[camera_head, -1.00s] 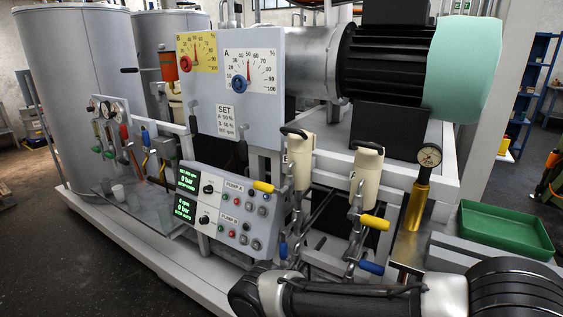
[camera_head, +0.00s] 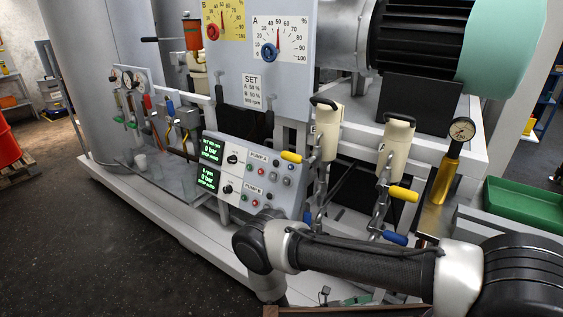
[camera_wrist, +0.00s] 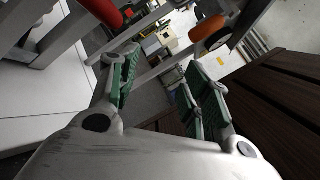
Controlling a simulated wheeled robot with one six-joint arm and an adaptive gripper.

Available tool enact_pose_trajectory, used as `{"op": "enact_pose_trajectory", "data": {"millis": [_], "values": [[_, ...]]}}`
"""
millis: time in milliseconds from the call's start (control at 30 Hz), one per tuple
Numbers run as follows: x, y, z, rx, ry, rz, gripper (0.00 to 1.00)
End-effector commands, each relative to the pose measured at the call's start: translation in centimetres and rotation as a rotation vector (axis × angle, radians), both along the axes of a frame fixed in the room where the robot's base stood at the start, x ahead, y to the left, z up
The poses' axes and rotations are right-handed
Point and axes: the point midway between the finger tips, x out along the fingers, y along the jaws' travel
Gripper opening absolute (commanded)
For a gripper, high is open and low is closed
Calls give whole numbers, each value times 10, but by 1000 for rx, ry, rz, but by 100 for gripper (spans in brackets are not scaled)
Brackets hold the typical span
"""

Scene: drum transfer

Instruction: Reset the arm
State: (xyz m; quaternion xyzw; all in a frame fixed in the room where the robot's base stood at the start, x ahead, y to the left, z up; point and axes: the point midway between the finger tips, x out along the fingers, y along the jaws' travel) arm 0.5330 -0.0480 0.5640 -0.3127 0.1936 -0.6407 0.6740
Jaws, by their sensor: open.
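My arm (camera_head: 365,262) reaches across the bottom right of the head view, in front of the machine, with its elbow bent near the control panel. My gripper shows in the wrist view (camera_wrist: 158,90). Its two green-padded fingers are spread apart, and nothing is between them. In the head view the arm's end drops toward the bottom edge, where the gripper is mostly out of sight.
The control panel (camera_head: 243,175) with its buttons sits just behind my elbow. A green tray (camera_head: 528,205) is at the right. A brown wooden surface (camera_wrist: 285,90) lies close right of the gripper. Dark floor is clear at left.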

Motion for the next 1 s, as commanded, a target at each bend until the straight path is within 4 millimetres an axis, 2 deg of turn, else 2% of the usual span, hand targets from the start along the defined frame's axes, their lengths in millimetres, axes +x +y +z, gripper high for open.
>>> {"op": "enact_pose_trajectory", "data": {"millis": [267,400,567,767,1000], "values": [[5,24,67,185,-255,-219,48],[12,37,120,306,-438,-388,48],[20,44,184,435,-647,-590,48],[25,40,262,580,-896,-843,48],[19,19,349,741,-1173,-1128,48]]}}
